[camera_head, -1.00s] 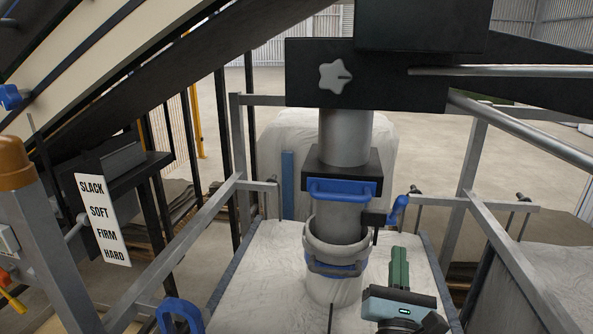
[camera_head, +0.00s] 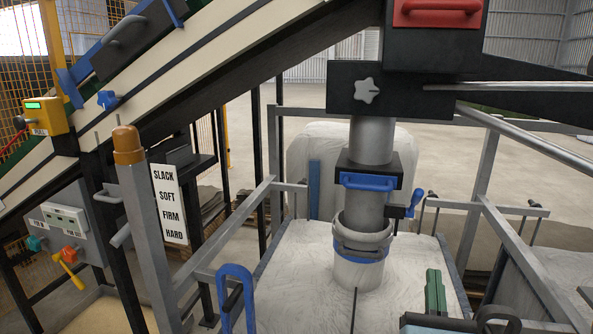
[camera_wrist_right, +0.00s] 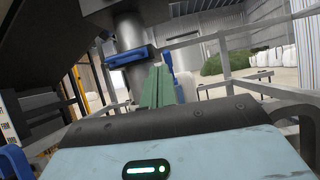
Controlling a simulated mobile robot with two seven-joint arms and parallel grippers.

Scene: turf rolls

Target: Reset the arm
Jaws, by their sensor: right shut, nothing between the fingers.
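My right gripper (camera_head: 436,292) shows at the bottom right of the head view. Its green fingers are together and empty, pointing up and away over the white bulk bag (camera_head: 290,262). It stands right of the spout's lower collar (camera_head: 362,235) and apart from it. In the right wrist view the closed green fingers (camera_wrist_right: 157,88) reach up from the pale blue gripper body, with the blue-handled spout (camera_wrist_right: 125,57) behind and to the left. Much of the right arm is cut off by the bottom edge. My left gripper is not in view.
Grey frame rails (camera_head: 220,243) flank the bag. A SLACK-to-HARD sign (camera_head: 169,205) hangs at left, near a control panel with a yellow lever (camera_head: 68,270). A blue looped handle (camera_head: 235,290) stands at bottom left. A black beam with a star knob (camera_head: 366,90) crosses above the spout.

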